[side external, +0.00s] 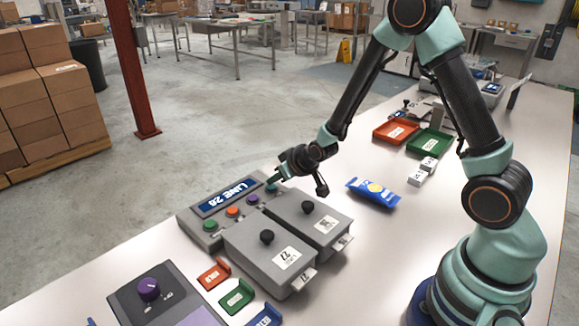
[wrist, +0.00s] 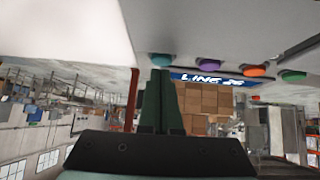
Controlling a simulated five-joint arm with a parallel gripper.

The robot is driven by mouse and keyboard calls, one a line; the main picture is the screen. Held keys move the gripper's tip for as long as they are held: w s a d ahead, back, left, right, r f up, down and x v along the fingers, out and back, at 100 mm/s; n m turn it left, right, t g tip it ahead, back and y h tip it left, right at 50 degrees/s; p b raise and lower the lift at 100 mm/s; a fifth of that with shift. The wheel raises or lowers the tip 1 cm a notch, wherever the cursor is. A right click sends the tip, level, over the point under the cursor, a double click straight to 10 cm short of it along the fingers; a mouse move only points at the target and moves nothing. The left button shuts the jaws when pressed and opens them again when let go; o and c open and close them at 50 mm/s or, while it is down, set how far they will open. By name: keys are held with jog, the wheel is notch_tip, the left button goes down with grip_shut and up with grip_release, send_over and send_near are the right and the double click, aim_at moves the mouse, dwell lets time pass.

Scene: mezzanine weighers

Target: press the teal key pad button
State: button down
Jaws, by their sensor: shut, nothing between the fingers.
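The teal button (side external: 272,188) is at the right end of a row of round buttons on the grey key pad (side external: 186,218). In the wrist view the teal button (wrist: 162,59) shows just beyond my fingertips. My gripper (side external: 272,180) is shut and empty, with its tips at the teal button and partly covering it in the side view. In the wrist view my gripper (wrist: 161,72) shows its two dark green fingers together, in line with the button. I cannot tell whether the tips touch it.
Purple (side external: 252,199), orange (side external: 232,212) and green (side external: 210,225) buttons share the row, beside a "LINE 26" display (side external: 226,197). Two grey boxes with black knobs (side external: 267,237) stand in front. A blue packet (side external: 374,192) lies to the right, with clear table around it.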

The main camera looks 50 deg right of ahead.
jog(key=shift+w+r, duration=0.25)
jog(key=shift+r, duration=0.9)
jog(key=v, duration=1)
jog(key=shift+d, duration=0.15)
jog(key=shift+w, duration=0.1)
jog(key=s+a+r+g, duration=0.3)
jog(key=s+r, duration=0.7)
jog(key=s, duration=0.4)
jog(key=shift+s+r, duration=0.25)
jog(key=shift+r, duration=0.1)
